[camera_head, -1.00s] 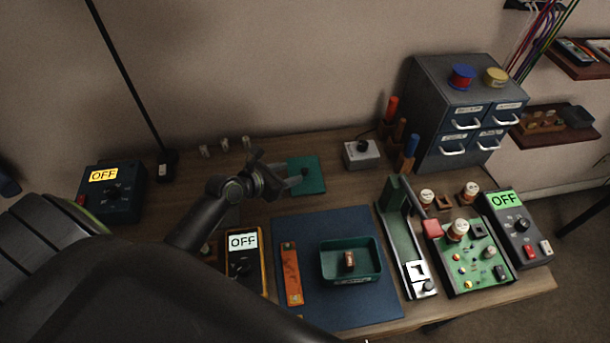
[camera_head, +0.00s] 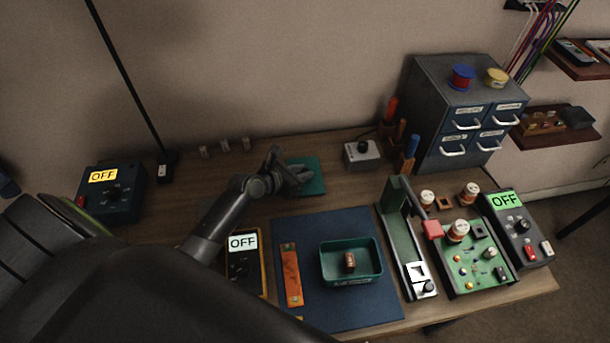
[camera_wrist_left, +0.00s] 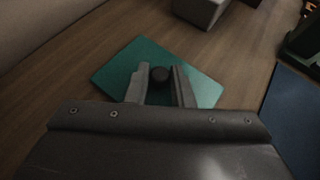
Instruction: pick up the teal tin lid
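The teal tin lid (camera_head: 314,182) lies flat on the wooden table behind the blue mat. In the left wrist view the lid (camera_wrist_left: 117,72) is a flat square plate with a dark round knob (camera_wrist_left: 160,74) on it. My left gripper (camera_head: 290,172) is over the left part of the lid in the head view. In the wrist view its two fingers (camera_wrist_left: 160,82) are apart, one on each side of the knob, with slim gaps. Whether they touch the lid is unclear. The fingers and palm hide part of the lid. My right gripper is not in view.
A grey box with a black knob (camera_head: 362,155) stands right of the lid. A teal tray (camera_head: 378,262) sits on the blue mat (camera_head: 300,226) in front. Small metal pieces (camera_head: 225,146) stand behind on the left. A drawer cabinet (camera_head: 432,110) is at the back right.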

